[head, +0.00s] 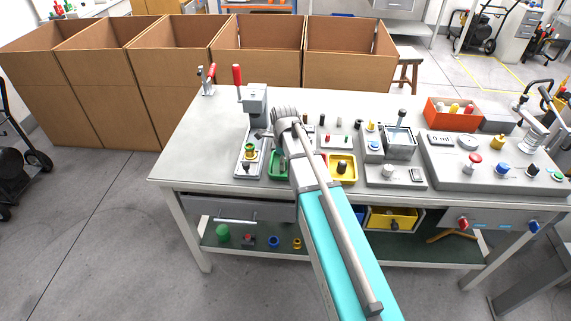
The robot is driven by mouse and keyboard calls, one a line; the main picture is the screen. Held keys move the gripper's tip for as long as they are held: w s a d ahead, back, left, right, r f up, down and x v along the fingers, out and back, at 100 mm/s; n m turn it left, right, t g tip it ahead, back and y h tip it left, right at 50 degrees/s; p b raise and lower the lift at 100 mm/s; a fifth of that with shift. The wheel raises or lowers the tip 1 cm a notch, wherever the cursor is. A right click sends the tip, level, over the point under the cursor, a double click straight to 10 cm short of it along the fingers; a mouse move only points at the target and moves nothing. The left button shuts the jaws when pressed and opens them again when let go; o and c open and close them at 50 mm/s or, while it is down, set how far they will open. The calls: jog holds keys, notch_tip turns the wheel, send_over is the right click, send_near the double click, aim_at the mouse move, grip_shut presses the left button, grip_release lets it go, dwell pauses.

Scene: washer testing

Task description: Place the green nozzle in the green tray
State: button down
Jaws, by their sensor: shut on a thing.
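A small green piece, which looks like the green nozzle (250,146), shows at the test fixture (248,168) on the left of the workbench, with yellow just below it. My gripper (259,136) is at the piece's upper right, shut on it; the fingers are small and partly hidden by my wrist, so the grip itself is hard to see. The green tray (271,174) lies just right of the fixture, partly covered by my arm. I cannot see its whole inside.
A grey press-like column (256,104) with a red-handled lever stands behind the fixture. A yellow tray (334,176) is right of my arm. Grey test units and a red bin (436,116) fill the right side. Cardboard boxes (260,38) stand behind.

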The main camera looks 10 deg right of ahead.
jog(key=shift+f, duration=0.2)
jog(key=shift+c, duration=1.5)
grip_release()
jog(key=shift+r, duration=0.25)
notch_tip(320, 180, up, 12)
jog(key=p, duration=1.2)
jog(key=shift+s, duration=0.1)
